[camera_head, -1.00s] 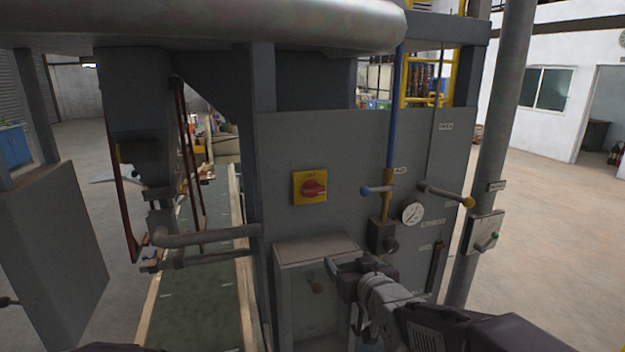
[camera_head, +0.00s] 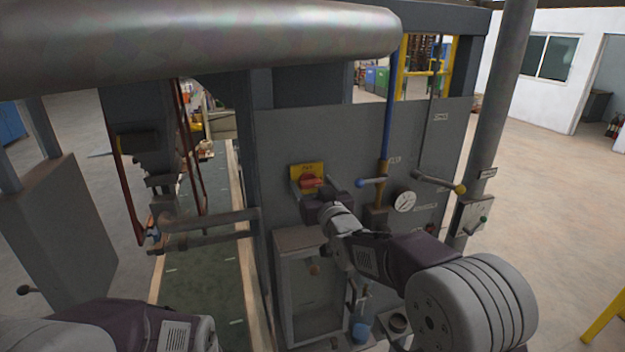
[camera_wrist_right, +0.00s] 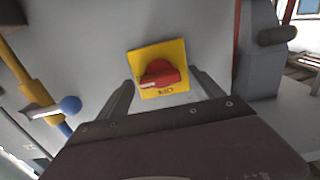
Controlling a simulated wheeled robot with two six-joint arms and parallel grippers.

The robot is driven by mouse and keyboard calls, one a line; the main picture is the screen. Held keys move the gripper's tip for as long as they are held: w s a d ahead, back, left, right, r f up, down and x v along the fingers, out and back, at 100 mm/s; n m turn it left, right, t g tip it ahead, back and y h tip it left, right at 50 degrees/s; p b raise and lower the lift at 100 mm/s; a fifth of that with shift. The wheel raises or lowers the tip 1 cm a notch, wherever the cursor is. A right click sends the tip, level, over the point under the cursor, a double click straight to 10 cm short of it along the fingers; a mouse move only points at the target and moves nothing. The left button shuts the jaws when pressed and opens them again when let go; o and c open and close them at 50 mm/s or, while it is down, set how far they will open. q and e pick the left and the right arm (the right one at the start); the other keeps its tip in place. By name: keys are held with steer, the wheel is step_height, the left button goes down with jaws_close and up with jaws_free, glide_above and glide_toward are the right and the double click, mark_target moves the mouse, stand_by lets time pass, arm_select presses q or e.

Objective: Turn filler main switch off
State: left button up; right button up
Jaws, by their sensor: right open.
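The filler main switch is a red rotary knob (camera_wrist_right: 160,74) on a yellow square plate (camera_wrist_right: 174,52), fixed to the grey panel. In the head view the red knob (camera_head: 312,182) and the yellow plate (camera_head: 305,170) are partly covered by my right gripper (camera_head: 318,188). In the right wrist view my right gripper (camera_wrist_right: 161,88) is open, with one finger on each side of the knob and nothing held. I cannot tell whether the fingers touch the plate. My left arm shows at the lower left of the head view, but its gripper does not.
Right of the switch are a blue-tipped lever (camera_head: 370,182), a pressure gauge (camera_head: 404,201) and a yellow-tipped lever (camera_head: 440,183). A grey glass-fronted box (camera_head: 306,240) stands below the switch. A conveyor (camera_head: 205,275) runs on the left. A large pipe (camera_head: 200,45) crosses overhead.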

steer(key=shift+s, duration=0.1)
steer(key=shift+c, duration=0.6)
steer(key=c, duration=1.3)
steer(key=shift+o, duration=0.2)
steer(key=shift+a+f+n+b, duration=0.1)
steer(key=shift+f+n+b, duration=0.05)
steer(key=shift+n+b, duration=0.7)
steer(key=n+b, duration=0.2)
steer(key=shift+f+b, duration=0.1)
steer(key=shift+b, duration=0.3)
steer(key=n+b, duration=0.3)
steer(key=n, duration=0.1)
steer(key=shift+a+n, duration=0.1)
steer(key=shift+n, duration=0.25)
steer(key=n+b, duration=0.2)
steer(key=n, duration=0.2)
steer(key=shift+n, duration=0.3)
steer(key=n+b, duration=0.1)
steer(key=n, duration=0.3)
steer(key=shift+n+b, duration=0.3)
steer(key=shift+n, duration=0.1)
steer(key=o, duration=1.4)
